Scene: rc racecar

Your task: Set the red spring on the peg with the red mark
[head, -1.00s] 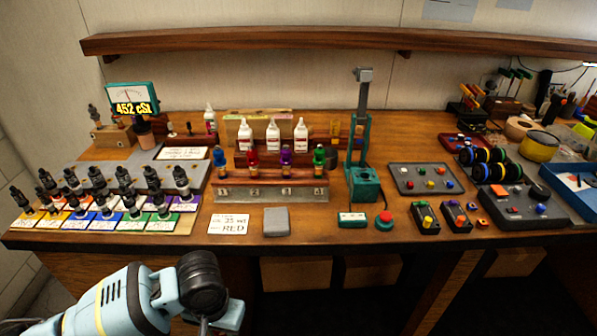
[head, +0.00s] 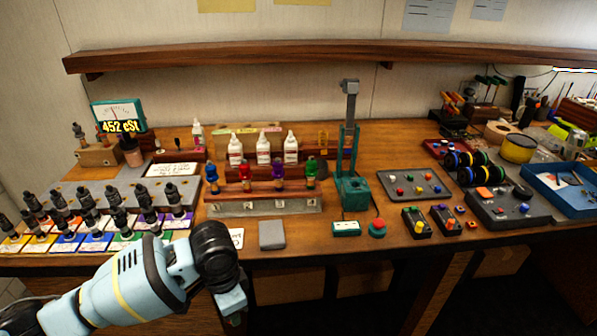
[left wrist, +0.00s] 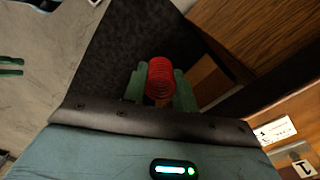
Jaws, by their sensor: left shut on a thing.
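The red spring (left wrist: 159,78) shows in the left wrist view as a coil between the green fingers of my left gripper (left wrist: 162,92), which is shut on it. In the head view my left gripper (head: 235,312) is at the bottom, below and in front of the table's front edge; its fingers and the spring are hidden or too dark there. A red piece (head: 246,172) stands second from the left in a numbered wooden rack (head: 262,203), between a blue and a purple one. I cannot tell which peg bears the red mark. My right gripper is not in view.
Black shock bodies (head: 117,210) stand on coloured cards at left. A grey block (head: 272,235) lies near the front edge. A green press (head: 351,190) stands right of the rack. A grey board with coloured knobs (head: 414,186) lies further right. White bottles (head: 263,148) stand behind.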

